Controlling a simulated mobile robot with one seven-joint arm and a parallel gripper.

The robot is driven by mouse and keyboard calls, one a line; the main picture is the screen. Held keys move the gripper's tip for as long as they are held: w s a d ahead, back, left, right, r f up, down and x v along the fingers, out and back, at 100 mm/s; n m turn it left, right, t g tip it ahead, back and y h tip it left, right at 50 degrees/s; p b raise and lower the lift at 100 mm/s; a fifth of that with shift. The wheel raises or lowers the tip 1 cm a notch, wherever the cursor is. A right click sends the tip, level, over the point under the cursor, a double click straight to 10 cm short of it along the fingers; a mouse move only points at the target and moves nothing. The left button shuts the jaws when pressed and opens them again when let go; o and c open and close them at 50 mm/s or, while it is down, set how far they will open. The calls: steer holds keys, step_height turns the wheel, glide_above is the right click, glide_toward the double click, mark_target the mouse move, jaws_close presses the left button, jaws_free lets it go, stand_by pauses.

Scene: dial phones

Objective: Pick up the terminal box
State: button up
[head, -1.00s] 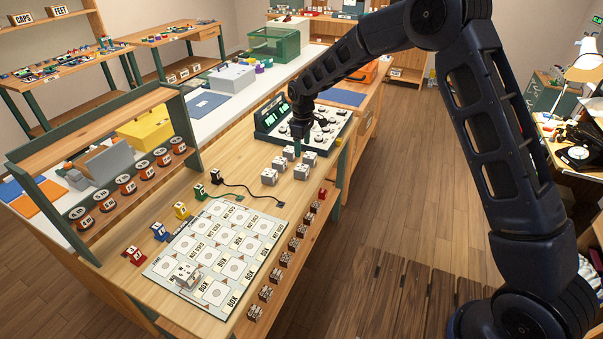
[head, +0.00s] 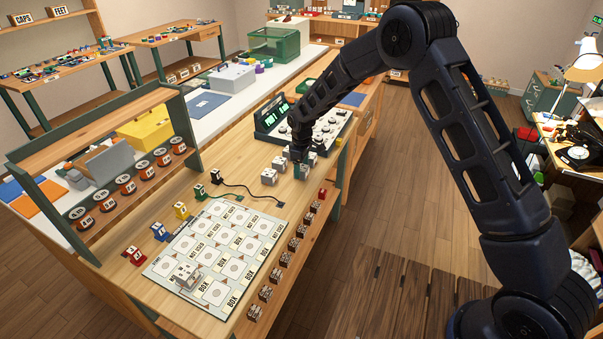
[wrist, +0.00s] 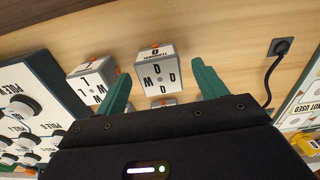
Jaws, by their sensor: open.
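Pale grey terminal boxes with black letters stand in a small cluster on the wooden bench. In the wrist view, one terminal box (wrist: 155,72) lettered M, D, D lies between the green fingers of my gripper (wrist: 162,73). The fingers are open, with gaps visible at both sides of the box. A second box (wrist: 92,84) stands to its left, and another is mostly hidden below by my gripper body. In the head view, my gripper (head: 300,171) is low over the cluster and hides part of it; one box (head: 268,177) shows to its left.
A control panel (head: 272,123) with knobs and a green display stands behind the cluster. A printed mat (head: 262,227) bears another grey box (head: 187,273). A black cable (head: 250,190) lies left of the cluster. Small brown blocks (head: 295,244) line the bench edge.

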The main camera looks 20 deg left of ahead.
steer(key=shift+f, duration=0.85)
steer(key=c, duration=1.1)
steer(key=shift+r, duration=0.15)
